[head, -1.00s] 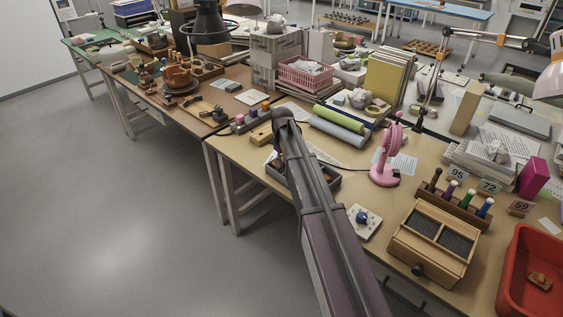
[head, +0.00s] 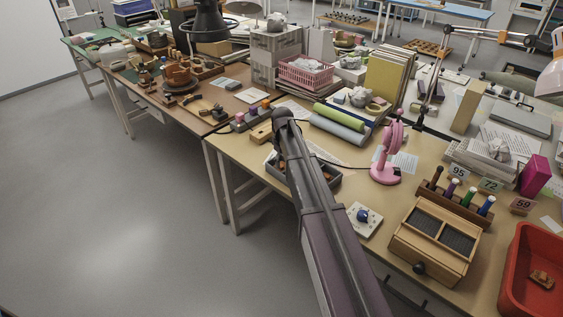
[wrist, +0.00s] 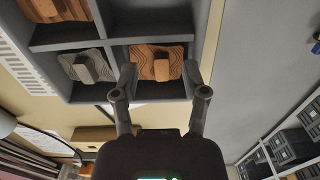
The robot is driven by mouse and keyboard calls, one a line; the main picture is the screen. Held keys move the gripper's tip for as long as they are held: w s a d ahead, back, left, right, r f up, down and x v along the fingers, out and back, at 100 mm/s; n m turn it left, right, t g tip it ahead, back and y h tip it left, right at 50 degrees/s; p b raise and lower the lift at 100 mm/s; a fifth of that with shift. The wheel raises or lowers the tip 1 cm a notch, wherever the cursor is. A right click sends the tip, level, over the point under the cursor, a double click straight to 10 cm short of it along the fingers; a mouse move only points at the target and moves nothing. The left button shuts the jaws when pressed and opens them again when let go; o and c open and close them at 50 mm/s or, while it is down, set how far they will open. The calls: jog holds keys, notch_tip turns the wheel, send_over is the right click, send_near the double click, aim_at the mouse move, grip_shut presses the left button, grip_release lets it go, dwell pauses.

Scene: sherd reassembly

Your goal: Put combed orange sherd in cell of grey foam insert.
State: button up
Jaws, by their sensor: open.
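The grey foam insert (wrist: 118,27) fills the top of the wrist view, divided into cells. The combed orange sherd (wrist: 158,66), with wavy grooves and a raised block on it, lies in the cell at the lower right of the visible part. My gripper (wrist: 160,74) is open, its fingertips on either side of this sherd; no grip on it shows. In the head view the grey insert (head: 330,184) is partly hidden behind my arm, and my gripper is hidden there.
A grey combed sherd (wrist: 88,67) lies in the cell to the left, and a brown-orange sherd (wrist: 58,8) in a cell above. In the head view a pink lamp (head: 387,160), a wooden box (head: 434,243) and a red tray (head: 515,285) stand to the right.

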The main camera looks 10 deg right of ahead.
aim_at(282, 167)
jog(key=shift+r, duration=0.2)
notch_tip(282, 167, up, 13)
jog(key=p, duration=1.3)
jog(key=shift+w+f, duration=0.1)
dwell(0.6)
jog(key=s+m, duration=0.6)
jog(key=s, duration=2.1)
jog(key=shift+s+a+m, duration=0.3)
jog(key=shift+a, duration=0.15)
